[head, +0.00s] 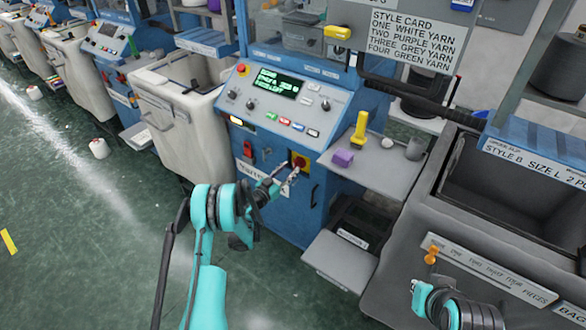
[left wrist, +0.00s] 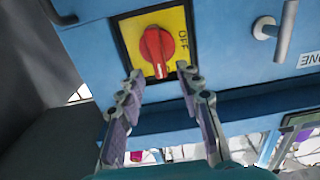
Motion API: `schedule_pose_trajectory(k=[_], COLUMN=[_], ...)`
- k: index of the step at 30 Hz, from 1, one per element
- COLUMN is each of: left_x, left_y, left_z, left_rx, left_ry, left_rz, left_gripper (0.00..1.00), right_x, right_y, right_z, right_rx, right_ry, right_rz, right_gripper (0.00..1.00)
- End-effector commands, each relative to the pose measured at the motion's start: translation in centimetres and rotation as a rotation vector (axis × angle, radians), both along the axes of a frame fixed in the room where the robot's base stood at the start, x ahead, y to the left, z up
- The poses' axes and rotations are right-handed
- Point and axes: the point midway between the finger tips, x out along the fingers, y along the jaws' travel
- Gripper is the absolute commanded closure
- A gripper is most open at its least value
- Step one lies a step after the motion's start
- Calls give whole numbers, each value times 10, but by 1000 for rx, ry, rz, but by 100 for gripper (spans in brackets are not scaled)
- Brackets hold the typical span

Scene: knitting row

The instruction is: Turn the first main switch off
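The main switch is a red rotary knob (left wrist: 157,48) on a yellow plate (left wrist: 178,22) on the blue machine front. Its grip runs roughly up and down in the left wrist view. The word OFF is to its right; a second label below is partly hidden. In the head view the red knob (head: 299,162) sits low on the cabinet. My left gripper (left wrist: 160,74) is open, its fingertips just below and either side of the knob, with no clear contact. It also shows in the head view (head: 287,174). My right gripper (head: 418,291) is partly seen at lower right; its fingers are unclear.
A control panel (head: 282,95) with a lit display is above the switch. A grey shelf (head: 375,172) to the right holds a purple block (head: 343,158) and a yellow item (head: 360,128). A metal handle (left wrist: 286,30) sticks out right of the switch. Open floor lies at left.

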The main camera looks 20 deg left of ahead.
Motion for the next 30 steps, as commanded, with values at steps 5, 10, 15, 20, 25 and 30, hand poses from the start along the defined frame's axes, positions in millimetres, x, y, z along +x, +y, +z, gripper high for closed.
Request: schedule_pose_trajectory(k=[5, 10, 15, 20, 25, 30], left_x=[22, 30, 30, 30, 30, 30], left_y=[-9, -11, -11, -11, -11, -11], left_z=[-1, 0, 1, 1, 1, 1], left_rx=[0, -1, -1, -1, -1, -11], left_ry=[0, 0, 1, 1, 1, 5], left_rz=[-1, 0, 0, 0, 0, 0], left_gripper=[65, 65, 65, 96, 100, 100], right_x=[0, 0, 0, 0, 0, 0], right_y=[0, 0, 0, 0, 0, 0], right_z=[-9, -10, -10, -10, -10, -10], right_rx=[0, 0, 0, 0, 0, 0], right_ry=[0, 0, 0, 0, 0, 0], right_rz=[0, 0, 0, 0, 0, 0], right_gripper=[100, 100, 100, 100, 100, 100])
